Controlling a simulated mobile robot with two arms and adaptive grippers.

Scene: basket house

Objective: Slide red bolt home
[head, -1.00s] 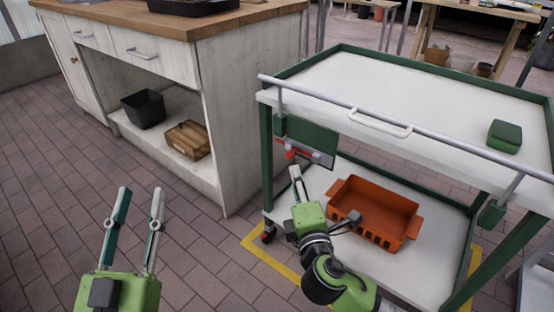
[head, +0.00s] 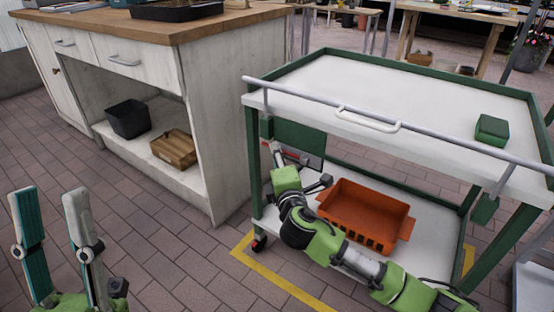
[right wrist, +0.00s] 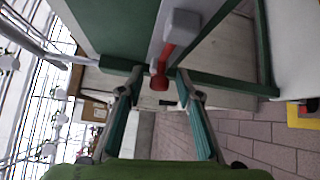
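The red bolt (right wrist: 164,66) shows in the right wrist view, running along a grey plate (right wrist: 181,34) with its rounded red end lowest. In the head view only a small bit of red (head: 268,143) shows by the plate under the cart's near left corner; my right gripper hides the rest. My right gripper (right wrist: 158,76) is open, its fingertips on either side of the bolt's red end; I cannot tell whether they touch it. In the head view it is at the plate (head: 298,156). My left gripper (head: 48,196) is open and empty over the floor at the left.
The white-topped green cart (head: 400,88) has a front rail (head: 300,100) above my right arm. An orange crate (head: 365,213) stands on its lower shelf, close to the arm. A green box (head: 492,129) is on top. A wooden-topped cabinet (head: 180,60) stands left; paved floor lies between.

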